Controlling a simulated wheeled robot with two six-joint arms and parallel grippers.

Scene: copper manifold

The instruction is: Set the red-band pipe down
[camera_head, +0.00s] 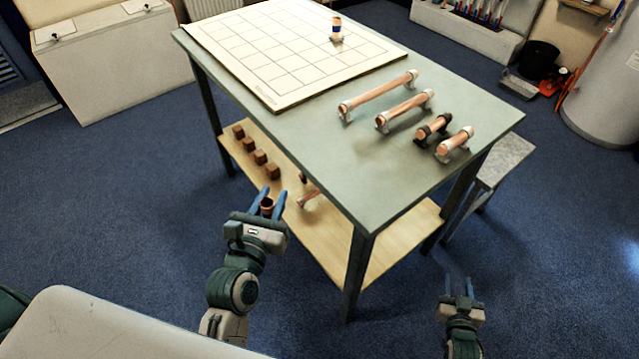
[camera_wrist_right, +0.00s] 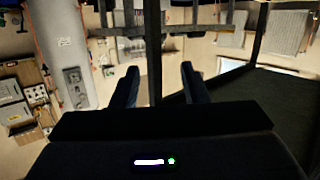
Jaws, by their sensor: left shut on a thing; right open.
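My left gripper (camera_head: 270,201) is shut on a short, upright copper pipe (camera_head: 267,203), in front of the lower shelf in the head view. The pipe shows a dark rim and a reddish side; its band is too small to make out clearly. My right gripper (camera_head: 458,287) is open and empty, low over the floor to the right of the table. Its two fingers also show apart in the right wrist view (camera_wrist_right: 158,80), with nothing between them. A white gridded board (camera_head: 270,75) lies on the table top (camera_head: 330,150).
A blue-band copper pipe (camera_head: 336,24) stands near the board's far right corner. Several copper pipes with end fittings, including a long one (camera_head: 378,93), lie along the table's right side. Several brown blocks (camera_head: 260,157) sit on the lower shelf (camera_head: 390,240). The table's near corner is bare.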

